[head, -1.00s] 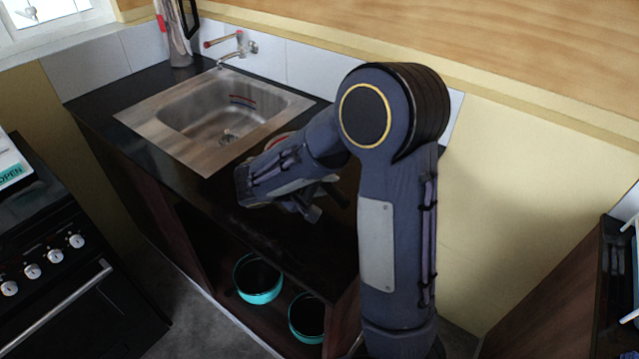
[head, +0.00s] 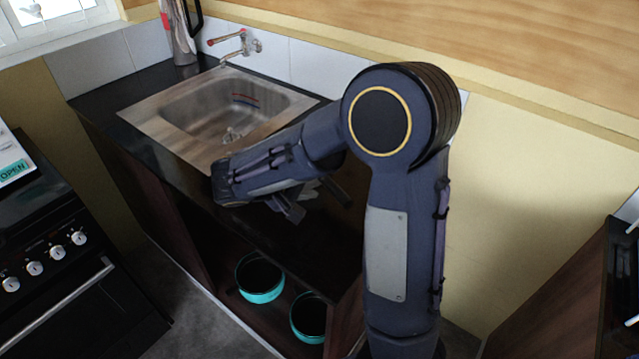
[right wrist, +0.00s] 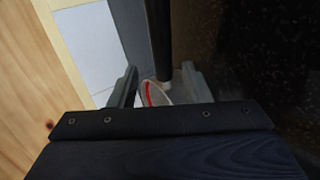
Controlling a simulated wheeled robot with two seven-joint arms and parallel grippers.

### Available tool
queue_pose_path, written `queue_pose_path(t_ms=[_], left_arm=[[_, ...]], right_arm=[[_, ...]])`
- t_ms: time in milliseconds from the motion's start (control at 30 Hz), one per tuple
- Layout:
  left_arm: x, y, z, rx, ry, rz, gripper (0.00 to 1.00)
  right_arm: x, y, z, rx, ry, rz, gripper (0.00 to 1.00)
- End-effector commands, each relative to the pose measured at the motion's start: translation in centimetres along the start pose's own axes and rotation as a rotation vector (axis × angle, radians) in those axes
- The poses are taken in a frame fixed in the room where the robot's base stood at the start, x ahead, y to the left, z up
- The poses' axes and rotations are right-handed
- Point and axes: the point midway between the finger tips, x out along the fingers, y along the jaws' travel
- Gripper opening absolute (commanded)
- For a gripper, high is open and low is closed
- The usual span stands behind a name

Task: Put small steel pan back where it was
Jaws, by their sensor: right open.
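My right gripper (head: 292,207) is over the black counter (head: 185,192), to the right of the sink, and mostly hidden by its own arm. In the right wrist view its two fingers (right wrist: 160,88) are apart. A dark bar, seemingly the small steel pan's handle (right wrist: 158,40), runs toward the gap between them. A pale curved piece with a red streak, perhaps part of the pan, shows between the fingers; whether they touch it I cannot tell. In the head view my arm covers the pan body. My left gripper is not in view.
A steel sink (head: 150,122) with a tap (head: 235,45) is set in the counter. Two turquoise pots, one here (head: 262,292) and one here (head: 308,318), stand on the shelf below. A black stove (head: 80,290) is at the left.

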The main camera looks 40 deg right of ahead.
Motion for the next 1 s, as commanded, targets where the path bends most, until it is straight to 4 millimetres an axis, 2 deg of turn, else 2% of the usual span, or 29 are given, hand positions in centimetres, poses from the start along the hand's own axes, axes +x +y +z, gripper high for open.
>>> queue_pose_path(t_ms=[33, 200, 333, 467, 567, 733, 800, 900, 1000], left_arm=[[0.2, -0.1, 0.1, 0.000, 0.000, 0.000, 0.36], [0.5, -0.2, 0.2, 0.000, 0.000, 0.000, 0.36], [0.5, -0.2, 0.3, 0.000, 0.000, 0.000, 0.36], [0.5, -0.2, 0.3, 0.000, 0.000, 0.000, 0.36], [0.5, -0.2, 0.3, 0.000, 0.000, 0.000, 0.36], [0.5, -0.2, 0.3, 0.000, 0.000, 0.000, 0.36], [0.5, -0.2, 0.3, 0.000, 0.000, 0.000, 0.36], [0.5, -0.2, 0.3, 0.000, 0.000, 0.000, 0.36], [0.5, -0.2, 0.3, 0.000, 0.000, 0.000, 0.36]], right_arm=[[-1.3, -0.1, -0.1, 0.001, 0.007, -0.001, 0.44], [-4.5, -0.1, -0.1, 0.001, 0.005, -0.002, 0.44], [-6.0, 0.0, 0.0, 0.000, 0.002, 0.000, 0.44], [-6.3, 0.1, 0.6, -0.001, -0.011, -0.028, 0.44], [-5.2, 0.3, 2.7, -0.014, -0.049, -0.140, 0.44], [-3.2, -0.8, 9.6, -0.013, -0.099, -0.537, 0.44], [-3.5, -1.9, 12.3, 0.016, -0.081, -0.718, 0.44], [-4.9, -3.3, 15.3, 0.090, -0.011, -0.948, 0.44], [-6.8, -4.4, 17.1, 0.191, 0.089, -1.125, 0.44]])
